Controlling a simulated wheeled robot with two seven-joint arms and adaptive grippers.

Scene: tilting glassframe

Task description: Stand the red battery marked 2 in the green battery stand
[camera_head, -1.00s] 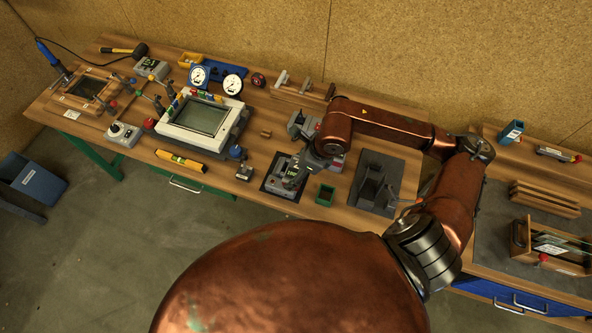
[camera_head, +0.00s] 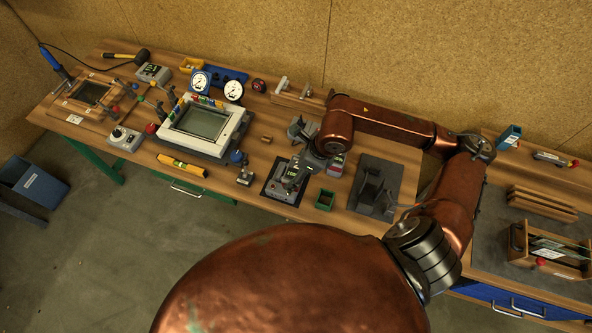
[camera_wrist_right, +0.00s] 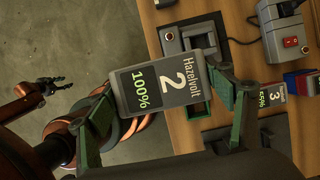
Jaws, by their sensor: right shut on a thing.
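My right gripper (camera_wrist_right: 165,100) is shut on the battery marked 2 (camera_wrist_right: 165,85), holding it between two green finger pads. Its face is dark grey with a "Hazelvolt" label and a 100% display; no red shows on this face. In the head view the battery (camera_head: 294,173) is over the grey charger (camera_head: 283,192), partly covered by my right arm. The green battery stand (camera_head: 325,199) is a small open box just right of the charger; in the wrist view it is largely behind the held battery. My left gripper (camera_wrist_right: 48,88) shows small at the left of the wrist view, away from the bench.
A battery marked 3 (camera_wrist_right: 277,90) stands right of the held battery in the wrist view. A dark holder (camera_head: 375,188) is right of the green stand. A framed screen (camera_head: 205,124) and a yellow level (camera_head: 182,164) lie to the left.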

